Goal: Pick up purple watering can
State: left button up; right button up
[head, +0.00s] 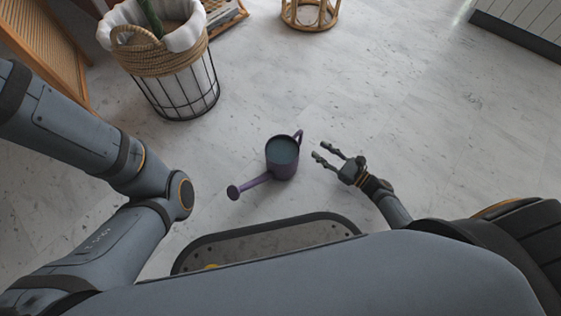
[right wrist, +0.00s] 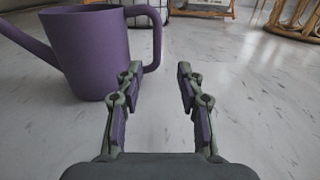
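The purple watering can (head: 283,160) stands upright on the floor in the middle of the head view. Its spout points to the lower left and its handle (head: 298,137) is at the upper right. My right gripper (head: 321,152) is open and empty, just to the right of the can and low over the floor. In the right wrist view the can (right wrist: 88,50) is at the left, with its handle near the left finger of the open gripper (right wrist: 160,80). I cannot tell whether that finger touches it. My left gripper is not in view; only my left arm shows.
A wire and wicker basket planter (head: 175,80) stands at the upper left by a wooden panel (head: 45,45). A rattan stool (head: 310,12) is at the top, and a slatted white unit (head: 525,25) is at the upper right. The floor around the can is clear.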

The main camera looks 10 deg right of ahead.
aim_at(300, 141)
jog(key=x, duration=0.4)
jog(key=shift+w+a+r, duration=0.1)
jog(key=shift+a, duration=0.05)
jog(key=x, duration=0.1)
jog(key=b+x, duration=0.1)
jog(key=x, duration=0.1)
jog(key=b+x, duration=0.1)
jog(key=x, duration=0.1)
jog(key=shift+a+r, duration=0.25)
jog(key=shift+r, duration=0.15)
grip_shut()
jog(key=shift+r, duration=0.1)
